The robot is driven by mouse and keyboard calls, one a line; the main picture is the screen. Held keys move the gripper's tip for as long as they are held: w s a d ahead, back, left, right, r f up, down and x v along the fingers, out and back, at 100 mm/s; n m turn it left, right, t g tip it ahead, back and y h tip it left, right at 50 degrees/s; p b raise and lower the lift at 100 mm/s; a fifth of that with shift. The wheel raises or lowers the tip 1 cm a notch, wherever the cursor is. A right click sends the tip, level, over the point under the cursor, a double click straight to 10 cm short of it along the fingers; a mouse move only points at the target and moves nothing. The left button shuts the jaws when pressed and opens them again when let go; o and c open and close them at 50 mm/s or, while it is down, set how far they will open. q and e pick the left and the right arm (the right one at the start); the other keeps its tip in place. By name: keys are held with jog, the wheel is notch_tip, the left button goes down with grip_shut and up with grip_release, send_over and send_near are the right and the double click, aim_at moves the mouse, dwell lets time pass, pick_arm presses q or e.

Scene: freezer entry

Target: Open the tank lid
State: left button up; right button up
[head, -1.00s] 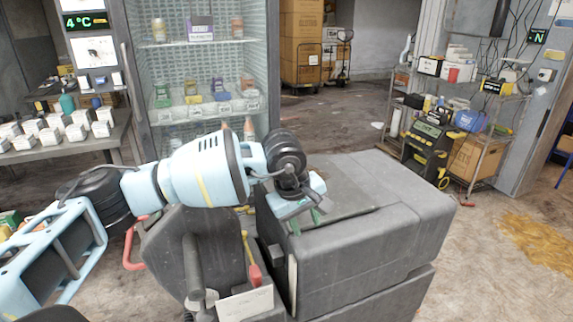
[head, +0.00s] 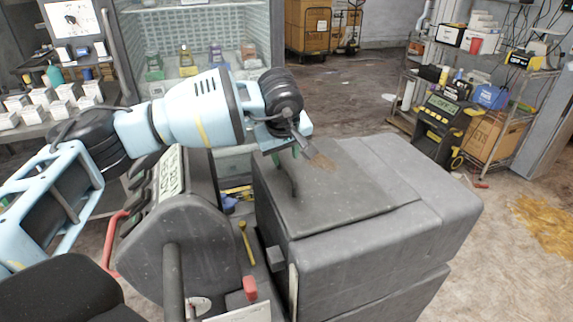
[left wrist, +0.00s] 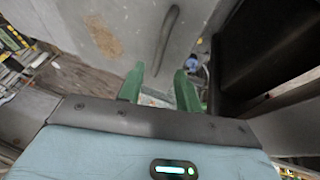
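The tank (head: 370,245) is a large dark grey box in the middle of the head view. Its lid (head: 350,195) is a flat panel on top that appears down, with a brown stain and a thin curved handle (head: 290,180) near its left edge. My left gripper (head: 282,155) is above the lid's left far side, close to the handle. In the left wrist view its two green fingers (left wrist: 160,88) are apart with nothing between them. The handle (left wrist: 168,40) there lies beyond the fingertips, apart from them. My right gripper is not in view.
A grey console (head: 175,230) with a red handle stands left of the tank. A yellow-shafted tool with a red end (head: 248,265) is between them. A glass-front cabinet (head: 205,35) stands behind, and a loaded shelf (head: 480,90) at right. Floor right of the tank is clear.

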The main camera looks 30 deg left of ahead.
aim_at(287, 169)
pick_arm(q)
jog(key=x, duration=0.5)
jog(key=shift+w+a+f, duration=0.1)
jog(key=shift+w+f, duration=0.15)
jog(key=shift+f, duration=0.1)
grip_shut()
